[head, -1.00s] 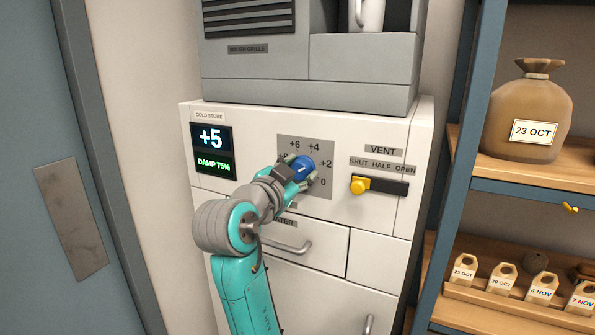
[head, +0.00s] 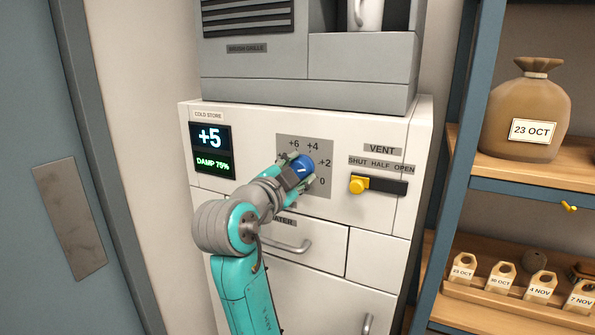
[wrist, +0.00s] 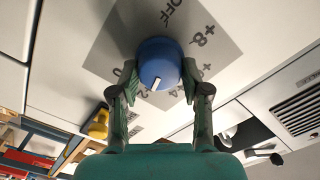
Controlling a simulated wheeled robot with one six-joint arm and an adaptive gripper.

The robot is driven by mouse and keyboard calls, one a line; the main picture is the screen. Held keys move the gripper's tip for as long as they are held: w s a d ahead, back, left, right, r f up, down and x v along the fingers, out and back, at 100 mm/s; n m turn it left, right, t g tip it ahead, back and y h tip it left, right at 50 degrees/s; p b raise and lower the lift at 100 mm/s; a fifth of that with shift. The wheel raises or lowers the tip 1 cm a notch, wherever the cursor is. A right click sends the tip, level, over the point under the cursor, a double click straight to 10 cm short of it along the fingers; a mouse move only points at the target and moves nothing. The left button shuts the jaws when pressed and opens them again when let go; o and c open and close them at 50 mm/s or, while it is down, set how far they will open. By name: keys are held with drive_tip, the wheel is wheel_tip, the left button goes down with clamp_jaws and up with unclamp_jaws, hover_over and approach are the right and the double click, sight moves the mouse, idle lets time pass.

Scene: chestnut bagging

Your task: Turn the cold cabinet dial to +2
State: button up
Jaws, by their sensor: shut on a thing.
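The blue dial (head: 301,164) sits on a grey scale plate (head: 318,187) on the front of the white cold cabinet. My gripper (wrist: 157,83) is shut on the dial, with one finger on each side. In the wrist view, the white mark on the dial (wrist: 158,57) points down and slightly left, close to the 2, with the 4 to its right. The fingers hide part of the scale. The cabinet's display (head: 210,138) reads +5, with DAMP 75% below it.
A yellow vent lever (head: 359,185) stands right of the dial, at the SHUT end. A drawer handle (head: 287,245) is below. A grey machine (head: 260,75) sits on the cabinet.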

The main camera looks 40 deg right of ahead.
drive_tip(key=o, duration=1.1)
drive_tip(key=v, duration=1.2)
